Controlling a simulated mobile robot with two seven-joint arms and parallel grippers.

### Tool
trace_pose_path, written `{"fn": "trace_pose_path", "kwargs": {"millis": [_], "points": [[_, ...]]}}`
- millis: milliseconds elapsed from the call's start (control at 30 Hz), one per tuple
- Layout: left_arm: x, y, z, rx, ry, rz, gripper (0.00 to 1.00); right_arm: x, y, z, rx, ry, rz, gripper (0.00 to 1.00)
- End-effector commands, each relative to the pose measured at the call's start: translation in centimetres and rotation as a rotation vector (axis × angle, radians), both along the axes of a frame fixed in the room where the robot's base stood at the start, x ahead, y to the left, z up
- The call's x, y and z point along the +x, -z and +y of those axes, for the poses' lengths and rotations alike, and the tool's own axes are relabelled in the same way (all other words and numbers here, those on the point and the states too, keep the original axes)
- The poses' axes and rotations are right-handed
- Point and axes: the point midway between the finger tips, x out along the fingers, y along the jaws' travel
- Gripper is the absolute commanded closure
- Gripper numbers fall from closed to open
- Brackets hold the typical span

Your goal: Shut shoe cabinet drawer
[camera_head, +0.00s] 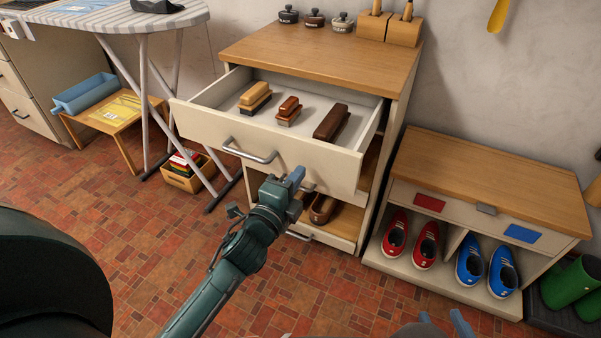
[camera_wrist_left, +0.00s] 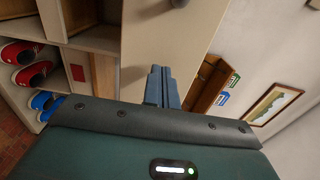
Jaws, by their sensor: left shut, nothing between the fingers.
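The shoe cabinet (camera_head: 320,42) has a wooden top, and its white top drawer (camera_head: 330,163) is pulled well out. The drawer front has a metal bar handle (camera_head: 250,152) on its left part; a second handle is partly hidden behind my gripper. Brushes lie inside the drawer. My left gripper (camera_head: 297,175) is shut and empty, in front of the lower middle of the drawer front. In the left wrist view its fingers (camera_wrist_left: 158,85) point at the pale drawer front (camera_wrist_left: 165,40); I cannot tell whether they touch it. My right gripper (camera_head: 444,322) shows at the bottom edge, fingers apart.
A low shoe bench (camera_head: 480,180) with red and blue shoes stands to the right. An ironing board (camera_head: 120,18) and a small wooden stool (camera_head: 105,115) stand to the left. Brown shoes (camera_head: 322,208) sit on a lower cabinet shelf. The tiled floor in front is clear.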

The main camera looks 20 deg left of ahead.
Motion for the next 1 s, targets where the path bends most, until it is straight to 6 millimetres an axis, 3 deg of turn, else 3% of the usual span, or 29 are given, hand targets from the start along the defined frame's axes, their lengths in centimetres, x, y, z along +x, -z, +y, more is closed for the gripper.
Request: {"fn": "trace_pose_path", "kwargs": {"millis": [200,733,867,1000], "points": [[1.8,0.0,-0.1,0.001,0.0,0.0,1.0,-0.1,0.5,0.1,-0.008,-0.005,0.008,0.64],[2.5,0.0,-0.2,0.0,0.0,0.0,1.0,0.3,0.2,0.1,-0.01,-0.009,-0.006,0.64],[3.9,-0.1,-0.3,0.001,0.0,-0.002,1.0,0.3,0.3,0.1,-0.012,-0.01,-0.006,0.64],[6.5,-0.1,-0.5,0.002,0.0,-0.003,1.0,0.3,0.5,0.1,-0.015,-0.011,-0.007,0.64]]}}
